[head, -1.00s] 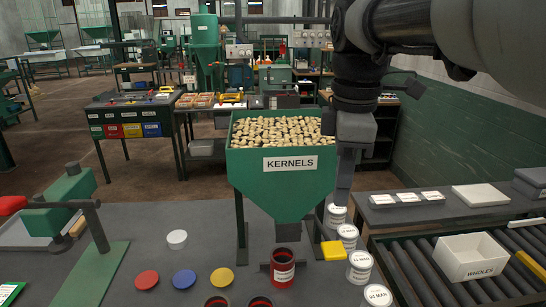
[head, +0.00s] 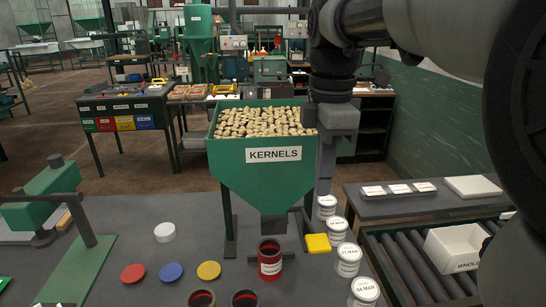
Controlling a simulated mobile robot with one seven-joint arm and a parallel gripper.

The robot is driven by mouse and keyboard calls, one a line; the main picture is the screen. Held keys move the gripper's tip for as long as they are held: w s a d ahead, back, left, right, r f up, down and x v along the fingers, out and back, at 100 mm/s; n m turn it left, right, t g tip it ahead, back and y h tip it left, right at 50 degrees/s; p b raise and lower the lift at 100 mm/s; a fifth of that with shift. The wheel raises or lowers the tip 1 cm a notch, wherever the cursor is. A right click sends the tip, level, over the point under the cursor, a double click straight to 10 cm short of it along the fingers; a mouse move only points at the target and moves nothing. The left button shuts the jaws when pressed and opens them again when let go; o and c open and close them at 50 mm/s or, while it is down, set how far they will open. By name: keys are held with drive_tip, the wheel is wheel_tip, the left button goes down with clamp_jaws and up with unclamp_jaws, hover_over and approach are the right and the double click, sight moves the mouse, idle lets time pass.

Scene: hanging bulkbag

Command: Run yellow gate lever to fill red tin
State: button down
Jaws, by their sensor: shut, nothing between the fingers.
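The green hopper (head: 262,178) marked KERNELS is heaped with pale nuts (head: 262,121). The yellow gate lever (head: 318,243) sticks out to the right of its spout (head: 273,228). A red tin (head: 270,262) with a white label stands upright under the spout; its opening looks dark, and I cannot tell what is inside. My gripper (head: 323,193) points down, shut and empty, by the hopper's right side. Its tips appear above the lever and apart from it, partly overlapped by the hopper edge and near the white-lidded tins.
Several white-lidded tins (head: 348,260) line the bench right of the lever. Two more open red tins (head: 202,298) stand at the front. A roller conveyor (head: 400,262) carries a white box (head: 455,248).

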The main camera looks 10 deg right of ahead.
sight(316, 241)
wheel_tip(316, 241, down, 12)
drive_tip(key=shift+b, duration=0.6)
